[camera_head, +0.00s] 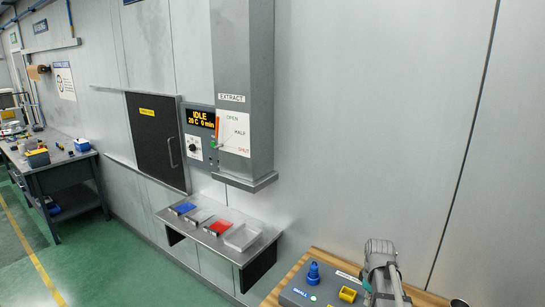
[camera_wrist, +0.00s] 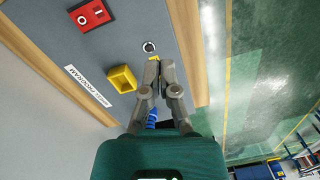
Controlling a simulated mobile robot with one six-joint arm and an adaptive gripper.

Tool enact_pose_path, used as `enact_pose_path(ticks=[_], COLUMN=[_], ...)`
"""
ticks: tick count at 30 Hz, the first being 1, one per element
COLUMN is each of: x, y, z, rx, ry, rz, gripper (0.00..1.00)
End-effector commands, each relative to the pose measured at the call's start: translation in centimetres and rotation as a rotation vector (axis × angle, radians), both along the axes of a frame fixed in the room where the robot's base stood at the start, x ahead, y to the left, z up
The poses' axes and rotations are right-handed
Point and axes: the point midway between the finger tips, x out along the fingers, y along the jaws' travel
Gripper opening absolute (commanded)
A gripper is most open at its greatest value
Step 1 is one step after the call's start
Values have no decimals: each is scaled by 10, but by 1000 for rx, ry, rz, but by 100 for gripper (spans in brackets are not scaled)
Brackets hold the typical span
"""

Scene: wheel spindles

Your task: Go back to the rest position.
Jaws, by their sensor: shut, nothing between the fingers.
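My gripper (camera_wrist: 159,68) shows in the wrist view with its grey fingers together and nothing between them. It is over a grey panel (camera_wrist: 135,35) on a wooden bench, near a round silver button or lock. A blue knob (camera_wrist: 152,117) is partly hidden behind the fingers. In the head view, grey parts of my arm (camera_head: 381,268) stand at the lower right, beside the panel; the fingertips cannot be made out there.
The panel's yellow square piece (camera_wrist: 122,79) and red switch (camera_wrist: 90,15) lie left of the fingers. The blue knob (camera_head: 313,272) stands upright in the head view. A steel shelf (camera_head: 213,238) holds several coloured trays below the extract duct (camera_head: 243,90). Green floor is open at left.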

Motion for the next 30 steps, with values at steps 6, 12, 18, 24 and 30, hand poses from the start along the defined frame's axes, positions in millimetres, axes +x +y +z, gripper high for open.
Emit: enact_pose_path(ticks=[6, 12, 18, 24, 30], x=[-34, -63, -84, -91, -91], y=[55, 97, 124, 133, 134], z=[-29, -49, -61, -65, -64], rx=[-21, -35, -42, -43, -42], ry=[-9, -22, -31, -35, -35], rz=[-227, -437, -599, -667, -672], gripper=[0, 0, 0, 0, 0])
